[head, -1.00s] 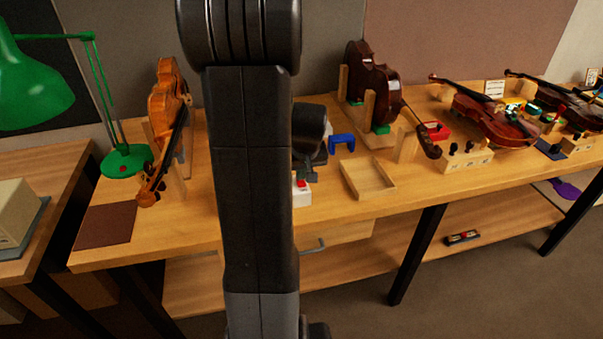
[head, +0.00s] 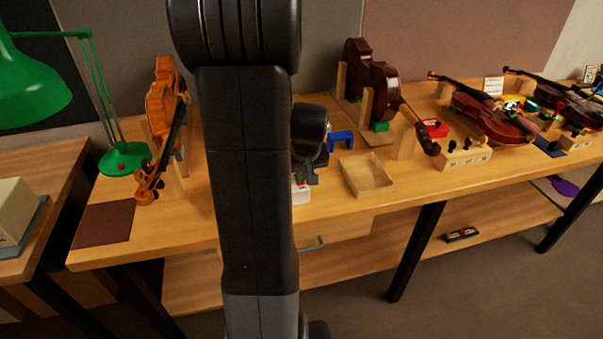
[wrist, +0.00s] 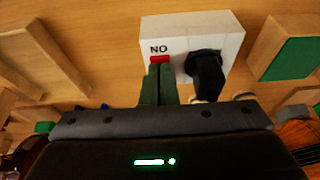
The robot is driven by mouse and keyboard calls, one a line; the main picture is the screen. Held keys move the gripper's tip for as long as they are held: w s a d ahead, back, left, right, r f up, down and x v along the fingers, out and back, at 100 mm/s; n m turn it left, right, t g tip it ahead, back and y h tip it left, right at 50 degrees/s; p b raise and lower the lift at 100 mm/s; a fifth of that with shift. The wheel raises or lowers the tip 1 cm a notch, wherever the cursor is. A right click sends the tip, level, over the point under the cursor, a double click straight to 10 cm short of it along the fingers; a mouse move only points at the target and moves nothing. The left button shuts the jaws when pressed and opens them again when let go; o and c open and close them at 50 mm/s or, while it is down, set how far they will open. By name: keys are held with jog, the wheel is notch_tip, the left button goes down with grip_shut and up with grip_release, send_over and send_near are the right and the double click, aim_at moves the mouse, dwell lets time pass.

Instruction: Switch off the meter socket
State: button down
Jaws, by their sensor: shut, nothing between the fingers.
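The meter socket (wrist: 208,38) is a white box on the bench, seen near the top of the wrist view. It bears a red switch (wrist: 159,60) under letters that read "NO" from this side. A black plug (wrist: 206,66) sits in it beside the switch. My gripper (wrist: 159,70) is shut and empty, its dark green fingertips at the red switch and covering part of it; I cannot tell if they touch. In the head view the white socket (head: 301,193) shows partly beside my arm, below my gripper (head: 304,180), and its switch is hidden.
A wooden tray (head: 367,176) lies right of the socket, with a blue stand (head: 341,137) behind. A violin (head: 160,120) and green lamp (head: 125,158) stand to the left. A dark cello-like instrument (head: 383,90) is in a rack at the back.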

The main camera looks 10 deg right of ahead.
jog(key=p+v, duration=0.1)
jog(key=v, duration=1.2)
jog(key=shift+w+r, duration=0.25)
jog(key=shift+r, duration=0.2)
jog(key=shift+r+p, duration=0.15)
jog(key=shift+p, duration=0.25)
jog(key=shift+w+a+p, duration=0.15)
jog(key=shift+w+p, duration=0.6)
jog(key=shift+p, duration=0.25)
jog(key=p+x, duration=0.1)
jog(key=x, duration=1.1)
jog(key=shift+s, duration=0.15)
jog(key=shift+f+p, duration=0.35)
jog(key=shift+f, duration=0.6)
